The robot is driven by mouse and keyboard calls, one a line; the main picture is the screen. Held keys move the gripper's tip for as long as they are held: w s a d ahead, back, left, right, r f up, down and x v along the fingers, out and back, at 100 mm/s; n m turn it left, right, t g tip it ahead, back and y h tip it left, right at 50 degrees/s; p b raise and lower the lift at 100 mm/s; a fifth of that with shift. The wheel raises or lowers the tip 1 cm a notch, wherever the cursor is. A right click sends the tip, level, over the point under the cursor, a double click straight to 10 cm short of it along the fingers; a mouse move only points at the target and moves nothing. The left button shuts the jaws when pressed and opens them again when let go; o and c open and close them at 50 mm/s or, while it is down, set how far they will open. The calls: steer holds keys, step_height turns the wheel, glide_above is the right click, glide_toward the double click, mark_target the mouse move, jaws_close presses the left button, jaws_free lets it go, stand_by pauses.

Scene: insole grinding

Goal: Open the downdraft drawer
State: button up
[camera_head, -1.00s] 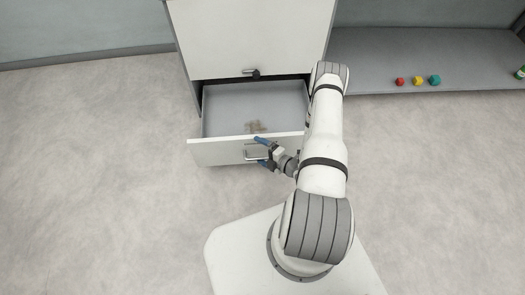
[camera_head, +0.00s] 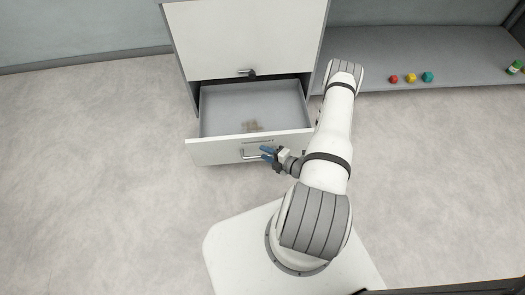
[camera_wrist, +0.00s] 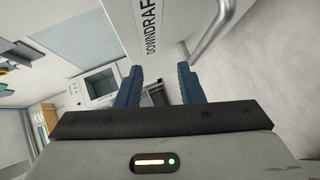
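The downdraft drawer (camera_head: 215,153) is pulled out from the white cabinet, and its grey inside shows in the head view. A small brownish patch (camera_head: 252,126) lies on its floor. The metal handle (camera_head: 246,155) is on the drawer front. My gripper (camera_head: 269,154) is at the right end of the handle. In the wrist view, the two blue fingers of my gripper (camera_wrist: 160,84) are apart with nothing between them. The handle (camera_wrist: 216,32) shows at upper right, outside the fingers, beside the drawer front (camera_wrist: 125,15) lettered "DOWNDRAF", the rest cut off.
The cabinet's upper front (camera_head: 245,40) has its own handle (camera_head: 246,72) and looks shut. A grey shelf (camera_head: 430,60) at right holds a red block (camera_head: 394,79), a yellow block (camera_head: 411,78), a teal block (camera_head: 428,77) and a green-topped bottle (camera_head: 515,67). The floor at left is clear.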

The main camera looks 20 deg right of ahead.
steer(key=shift+f+p+v, duration=0.15)
steer(key=shift+f+v, duration=0.1)
steer(key=shift+v, duration=1)
steer(key=shift+f+p+v, duration=0.15)
steer(key=shift+f+v, duration=0.1)
steer(key=shift+v, duration=0.95)
steer(key=shift+s, duration=0.2)
